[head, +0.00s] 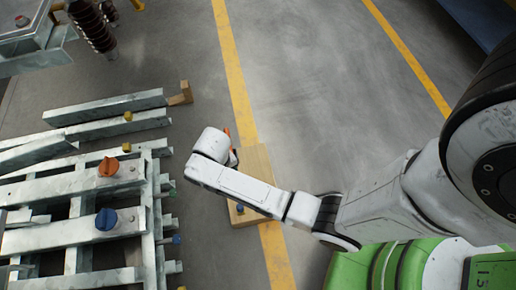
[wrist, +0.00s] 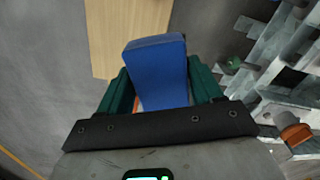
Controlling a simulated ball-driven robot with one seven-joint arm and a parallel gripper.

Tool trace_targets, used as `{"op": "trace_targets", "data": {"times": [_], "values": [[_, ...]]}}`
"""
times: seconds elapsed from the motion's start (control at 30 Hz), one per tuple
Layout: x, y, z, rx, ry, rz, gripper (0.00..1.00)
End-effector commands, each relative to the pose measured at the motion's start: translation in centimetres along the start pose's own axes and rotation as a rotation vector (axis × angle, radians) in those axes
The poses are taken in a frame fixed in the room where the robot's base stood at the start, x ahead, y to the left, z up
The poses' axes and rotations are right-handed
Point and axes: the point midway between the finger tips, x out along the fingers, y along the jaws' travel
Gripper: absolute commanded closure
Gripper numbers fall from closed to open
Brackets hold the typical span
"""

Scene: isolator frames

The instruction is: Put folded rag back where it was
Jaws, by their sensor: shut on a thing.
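A blue, flat-faced block-like thing, which I take for the folded rag (wrist: 158,68), stands out between the green fingers of my gripper (wrist: 160,82) in the wrist view. The fingers are shut on it, one on each side. Beyond it in the wrist view lies a pale wooden board (wrist: 103,35); I cannot tell how high the rag is above it. In the head view my white arm covers the gripper and the rag, over the same board (head: 259,164).
Galvanised steel frames (head: 75,232) lie left of the board, with an orange knob (head: 109,167) and a blue knob (head: 106,219) on top. The grey floor (head: 310,75) to the right is clear, crossed by yellow lines.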

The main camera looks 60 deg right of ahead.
Motion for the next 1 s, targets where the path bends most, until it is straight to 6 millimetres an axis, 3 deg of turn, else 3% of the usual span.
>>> {"op": "trace_targets", "data": {"times": [0.03, 0.2, 0.33, 0.5, 0.67, 1.0], "values": [[2.5, 2.0, 2.2, 0.060, -0.009, 0.002, 0.68], [7.0, 8.1, 7.8, 0.232, -0.005, 0.003, 0.68], [9.0, 11.8, 11.3, 0.321, -0.003, 0.002, 0.68], [10.1, 14.6, 14.0, 0.380, 0.001, -0.001, 0.68], [11.0, 15.3, 13.4, 0.394, 0.005, -0.002, 0.68], [14.6, 14.9, 6.0, 0.394, 0.004, -0.003, 0.68]]}}
